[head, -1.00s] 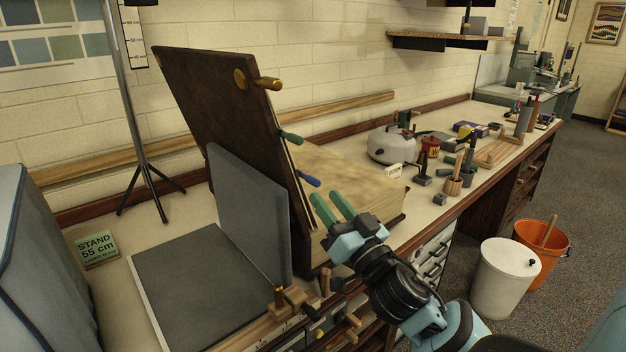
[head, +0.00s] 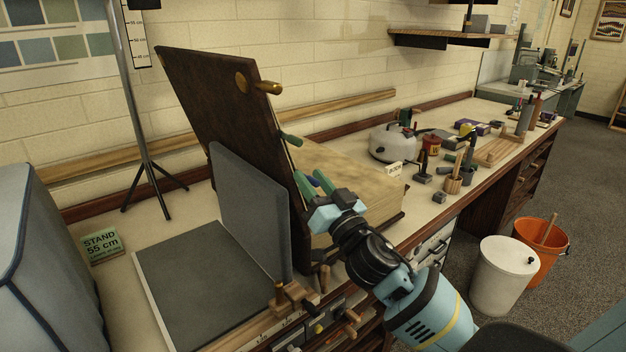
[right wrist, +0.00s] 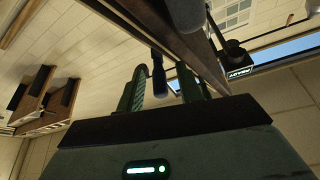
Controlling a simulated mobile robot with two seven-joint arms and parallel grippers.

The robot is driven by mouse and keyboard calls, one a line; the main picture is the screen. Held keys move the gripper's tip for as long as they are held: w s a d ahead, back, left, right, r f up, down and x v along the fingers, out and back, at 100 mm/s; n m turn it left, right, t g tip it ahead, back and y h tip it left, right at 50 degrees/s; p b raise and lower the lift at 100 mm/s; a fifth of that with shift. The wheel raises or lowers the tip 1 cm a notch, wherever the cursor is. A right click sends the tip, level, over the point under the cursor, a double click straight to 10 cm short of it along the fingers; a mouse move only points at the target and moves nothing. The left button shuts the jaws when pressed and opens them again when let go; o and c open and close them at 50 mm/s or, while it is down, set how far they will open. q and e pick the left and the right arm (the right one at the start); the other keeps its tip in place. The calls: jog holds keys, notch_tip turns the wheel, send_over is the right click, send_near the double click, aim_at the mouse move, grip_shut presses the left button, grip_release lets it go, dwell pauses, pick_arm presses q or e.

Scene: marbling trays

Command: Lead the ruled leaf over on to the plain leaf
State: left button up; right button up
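A pale wooden slab (head: 362,182) lies to the right. I cannot see ruled lines, so cannot tell which leaf is which. My left gripper is out of view.
A wooden peg fitting (head: 290,297) is at the front edge. A white pot (head: 390,143) and tools fill the bench's far right. White (head: 503,278) and orange (head: 541,255) buckets stand on the floor.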

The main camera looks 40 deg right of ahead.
jog(key=shift+w, duration=0.15)
grip_shut()
dwell(0.4)
